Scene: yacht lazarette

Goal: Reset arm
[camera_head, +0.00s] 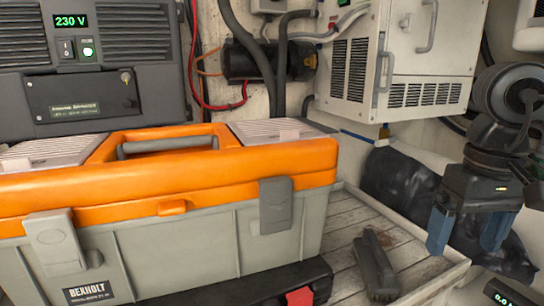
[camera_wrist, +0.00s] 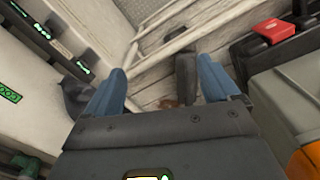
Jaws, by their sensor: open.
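My gripper (camera_head: 468,230) hangs at the right of the head view, pointing down, with its two blue fingers spread apart and nothing between them. It also shows in the wrist view (camera_wrist: 162,80), again with the fingers apart and empty. My gripper is to the right of and above a dark grey brush-like tool (camera_head: 376,266) that lies on the wooden shelf (camera_head: 345,225). The tool also shows in the wrist view (camera_wrist: 185,75), beyond the fingers, and my gripper does not touch it.
A large orange and grey toolbox (camera_head: 170,210) stands on a black case with a red latch (camera_head: 299,297) at the left. A dark bag (camera_head: 400,185) lies behind my gripper. A white vented unit (camera_head: 405,60) and a dark power panel (camera_head: 90,90) stand at the back.

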